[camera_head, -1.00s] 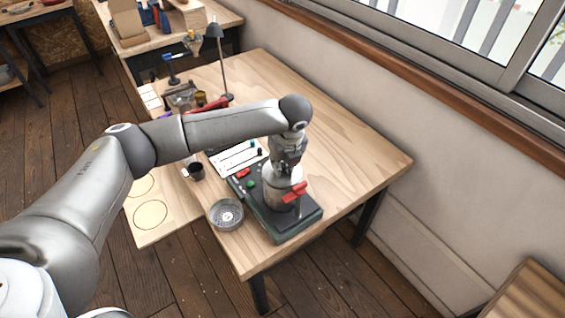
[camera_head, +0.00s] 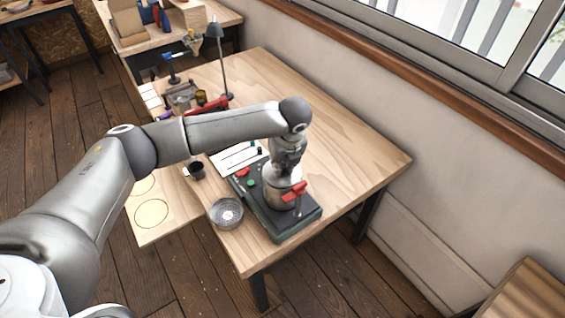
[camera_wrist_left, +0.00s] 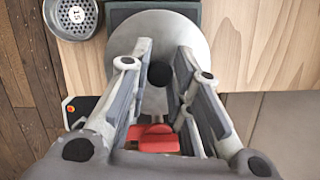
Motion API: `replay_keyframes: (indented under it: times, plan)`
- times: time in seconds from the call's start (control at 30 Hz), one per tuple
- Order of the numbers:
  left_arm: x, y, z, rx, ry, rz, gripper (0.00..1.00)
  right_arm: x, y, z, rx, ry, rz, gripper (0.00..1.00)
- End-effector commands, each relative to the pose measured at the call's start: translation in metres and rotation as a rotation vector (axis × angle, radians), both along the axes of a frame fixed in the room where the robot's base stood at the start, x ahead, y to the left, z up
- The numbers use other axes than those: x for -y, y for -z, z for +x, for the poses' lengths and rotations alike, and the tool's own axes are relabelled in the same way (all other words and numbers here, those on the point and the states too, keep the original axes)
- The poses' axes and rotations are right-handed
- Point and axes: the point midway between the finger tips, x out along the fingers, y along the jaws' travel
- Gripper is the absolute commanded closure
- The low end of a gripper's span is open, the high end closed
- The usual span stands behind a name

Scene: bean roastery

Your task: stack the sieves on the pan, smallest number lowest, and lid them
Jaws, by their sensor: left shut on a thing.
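My left gripper (camera_head: 286,174) is over the grey-metal stack (camera_head: 281,198) on the dark green machine (camera_head: 283,228). In the left wrist view its fingers (camera_wrist_left: 160,78) are shut on the black knob of a round grey lid (camera_wrist_left: 185,28). The lid covers what is below it, so I cannot count the sieves or read their numbers. I cannot tell whether the lid rests on the stack. A loose sieve (camera_head: 227,213), with a perforated floor, sits left of the machine; its label in the left wrist view (camera_wrist_left: 77,14) seems to read 15. My right gripper is out of view.
A red clamp handle (camera_head: 296,190) stands close by the stack. A pale board with circles (camera_head: 165,230) adjoins the table's left side. The table right of the machine is bare.

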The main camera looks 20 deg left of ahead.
Motion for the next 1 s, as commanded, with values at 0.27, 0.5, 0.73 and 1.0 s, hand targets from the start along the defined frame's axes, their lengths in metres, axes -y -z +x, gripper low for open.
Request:
replay_keyframes:
  times: [0.27,0.5,0.73,1.0]
  plan:
    - [0.0,0.006,0.0,0.0,0.0,0.0,1.0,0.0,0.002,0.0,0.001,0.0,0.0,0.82]
    - [0.0,0.008,0.0,0.0,0.0,0.0,0.71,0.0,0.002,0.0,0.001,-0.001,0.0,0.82]
    - [0.0,0.008,0.0,0.0,0.0,0.0,0.71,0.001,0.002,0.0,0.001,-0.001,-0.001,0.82]
    - [0.002,-0.005,-0.002,-0.001,0.001,0.0,0.71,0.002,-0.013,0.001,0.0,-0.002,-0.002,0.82]
